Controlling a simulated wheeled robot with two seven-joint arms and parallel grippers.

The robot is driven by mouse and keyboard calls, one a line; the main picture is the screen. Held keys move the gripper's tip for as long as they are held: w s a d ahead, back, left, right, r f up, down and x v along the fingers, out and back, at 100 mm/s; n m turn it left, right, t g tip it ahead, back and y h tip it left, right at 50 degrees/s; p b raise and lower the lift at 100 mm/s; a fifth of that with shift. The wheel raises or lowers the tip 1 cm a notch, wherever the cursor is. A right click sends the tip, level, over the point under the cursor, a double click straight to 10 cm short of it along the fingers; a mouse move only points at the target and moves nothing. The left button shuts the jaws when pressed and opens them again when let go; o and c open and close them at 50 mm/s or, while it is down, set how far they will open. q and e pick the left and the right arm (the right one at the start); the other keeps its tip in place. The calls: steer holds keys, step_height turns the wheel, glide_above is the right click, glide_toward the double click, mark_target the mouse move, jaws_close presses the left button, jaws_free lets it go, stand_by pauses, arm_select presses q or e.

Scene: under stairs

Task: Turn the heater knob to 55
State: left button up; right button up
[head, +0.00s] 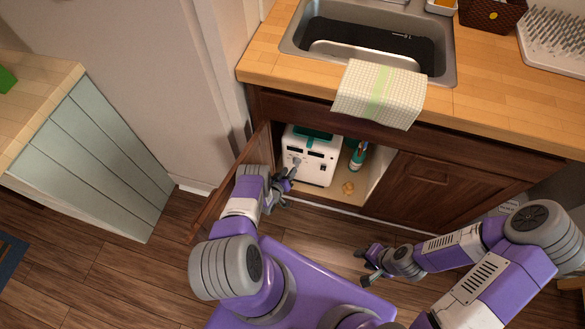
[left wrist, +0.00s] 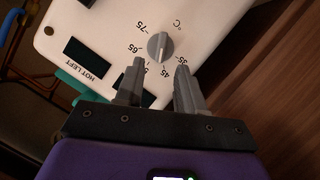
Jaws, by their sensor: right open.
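The white heater (head: 318,171) stands inside the open cabinet under the sink. In the left wrist view its front panel (left wrist: 100,25) carries a round grey knob (left wrist: 160,46) with a scale in °C around it. The knob's ridge runs roughly up and down in the picture; which end points is unclear. My left gripper (head: 287,181) is at the heater's front. Its fingers (left wrist: 160,68) are apart, with the knob just beyond and between the tips. My right gripper (head: 366,266) is open and empty above the floor.
The open cabinet door (head: 222,194) stands left of my left arm. A teal bottle (head: 357,157) and a small tan object (head: 348,187) are right of the heater. The counter (head: 266,58) with a hanging towel (head: 378,94) overhangs the opening. The right door (head: 425,184) is shut.

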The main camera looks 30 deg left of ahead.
mark_target(296, 163)
arm_select(q)
steer(key=b+x, duration=0.1)
steer(key=x, duration=0.3)
steer(key=shift+w+f+b, duration=0.1)
steer(key=shift+w+b, duration=0.05)
steer(key=shift+b, duration=0.2)
jaws_close()
